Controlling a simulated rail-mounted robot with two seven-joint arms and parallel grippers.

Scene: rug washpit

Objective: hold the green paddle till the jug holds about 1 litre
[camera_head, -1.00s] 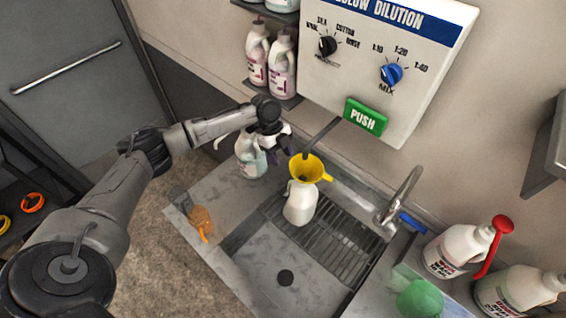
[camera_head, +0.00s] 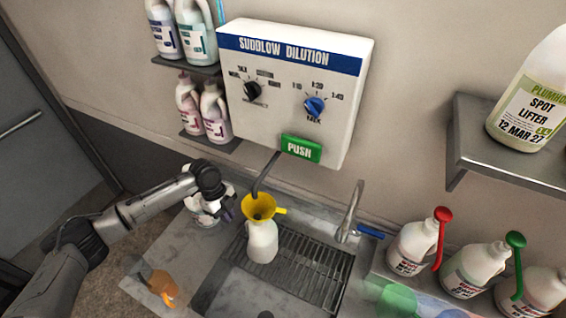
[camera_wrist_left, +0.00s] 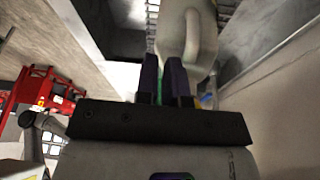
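The green PUSH paddle (camera_head: 301,149) sits at the bottom of the dilution panel (camera_head: 345,105). Nothing touches it. A grey spout (camera_head: 266,172) runs from below the panel down to the yellow funnel (camera_head: 258,207). The funnel sits in the neck of the white jug (camera_head: 262,242), which stands upright in the sink; its liquid level cannot be seen. My right gripper is out of view.
The sink's grated drainboard (camera_head: 305,270) lies right of the jug, by the tap (camera_head: 350,212). Bottles with red and green pumps (camera_head: 415,245) stand at the right. Wall shelves hold bottles at upper left and a spot lifter jug (camera_head: 530,95) at right. An orange item (camera_head: 163,286) lies left of the sink.

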